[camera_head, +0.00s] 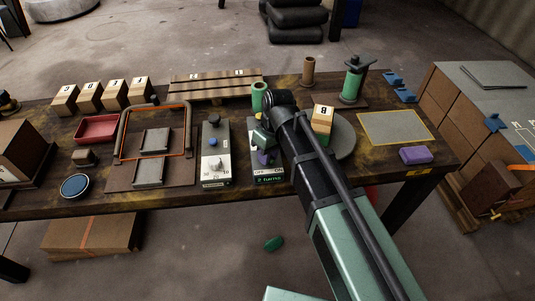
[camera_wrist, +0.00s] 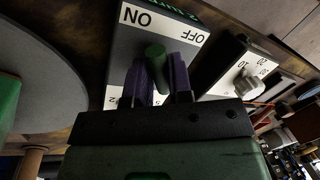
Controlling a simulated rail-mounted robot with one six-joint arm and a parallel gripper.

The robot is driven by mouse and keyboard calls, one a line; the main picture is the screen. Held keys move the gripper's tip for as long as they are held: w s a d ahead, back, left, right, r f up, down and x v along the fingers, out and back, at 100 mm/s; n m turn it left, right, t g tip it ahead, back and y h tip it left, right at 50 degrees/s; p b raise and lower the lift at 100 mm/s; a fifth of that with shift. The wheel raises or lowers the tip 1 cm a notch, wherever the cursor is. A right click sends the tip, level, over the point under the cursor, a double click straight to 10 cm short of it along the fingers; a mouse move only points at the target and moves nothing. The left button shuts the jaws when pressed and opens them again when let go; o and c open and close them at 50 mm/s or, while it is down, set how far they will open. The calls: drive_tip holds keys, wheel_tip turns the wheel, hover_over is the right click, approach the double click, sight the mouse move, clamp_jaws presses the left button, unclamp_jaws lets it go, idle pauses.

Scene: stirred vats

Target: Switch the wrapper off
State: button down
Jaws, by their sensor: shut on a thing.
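The wrapper's control box (camera_head: 270,178) stands near the front edge of the table, with OFF on the left, ON on the right and "2 turns" below. In the wrist view, the box's ON/OFF plate (camera_wrist: 178,28) appears upside down. A green switch handle (camera_wrist: 155,58) stands up from the box. My gripper (camera_wrist: 158,75) has its two purple fingers shut around the handle. The handle appears between the two words; I cannot tell which side it is set to. In the head view my gripper (camera_head: 266,157) and arm hide most of the switch.
Left of the box stands a dial box (camera_head: 215,165) with a white knob. A purple block (camera_head: 415,155) lies farther right. A green piece (camera_head: 273,243) lies on the floor.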

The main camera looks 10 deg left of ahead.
drive_tip(key=m, duration=0.4)
drive_tip(key=shift+d+t+y, duration=0.1)
drive_tip(key=shift+t+y, duration=0.2)
drive_tip(key=m, duration=0.4)
drive_tip(key=shift+s+t, duration=0.1)
drive_tip(key=shift+t, duration=0.2)
drive_tip(key=m, duration=0.3)
drive_tip(key=shift+m+t, duration=0.3)
drive_tip(key=shift+t, duration=0.1)
drive_tip(key=shift+m+t, duration=0.3)
drive_tip(key=shift+m, duration=1.7)
drive_tip(key=c, duration=1)
unclamp_jaws()
drive_tip(key=shift+c, duration=0.2)
